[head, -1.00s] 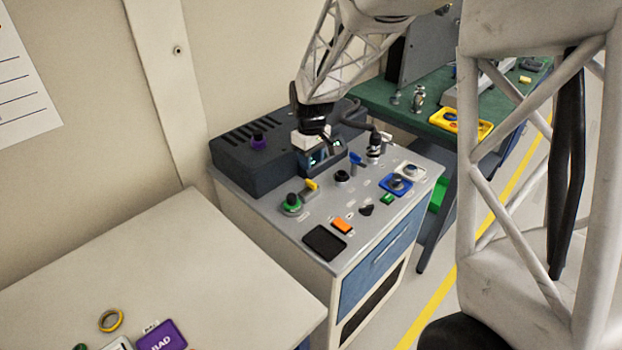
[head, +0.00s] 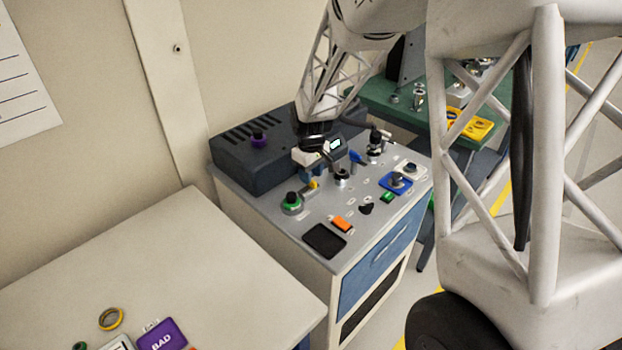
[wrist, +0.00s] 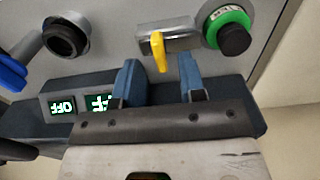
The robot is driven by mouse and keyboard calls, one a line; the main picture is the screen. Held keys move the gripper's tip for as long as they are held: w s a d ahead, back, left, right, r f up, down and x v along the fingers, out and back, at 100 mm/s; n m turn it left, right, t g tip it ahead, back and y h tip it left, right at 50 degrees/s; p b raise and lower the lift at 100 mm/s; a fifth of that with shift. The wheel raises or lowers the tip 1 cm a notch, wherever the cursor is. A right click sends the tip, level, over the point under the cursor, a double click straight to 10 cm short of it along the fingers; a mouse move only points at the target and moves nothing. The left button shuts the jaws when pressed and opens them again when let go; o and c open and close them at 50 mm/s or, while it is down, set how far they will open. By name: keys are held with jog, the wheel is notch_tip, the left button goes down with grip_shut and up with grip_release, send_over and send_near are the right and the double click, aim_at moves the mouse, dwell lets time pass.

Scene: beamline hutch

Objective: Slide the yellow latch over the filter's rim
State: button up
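The yellow latch (wrist: 158,51) sits on a grey metal block in the wrist view, and its tip points toward my gripper. In the head view the latch (head: 314,184) is partly hidden by my gripper (head: 312,175). My gripper (wrist: 159,65) is open, with one blue finger on each side of the latch's tip and a gap to each. A green-ringed round part with a black knob (wrist: 232,32) stands beside the block; it also shows in the head view (head: 292,203). A black ring on a mount (wrist: 68,40) is on the other side. I cannot tell which is the filter.
A dark instrument box (head: 240,155) stands behind the grey bench top (head: 300,228). A blue lever (head: 357,158), a blue tray (head: 396,182), an orange block (head: 341,224) and a black pad (head: 324,240) are nearby. The bench's front-left strip is clear.

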jog(key=shift+f, duration=1.1)
grip_shut()
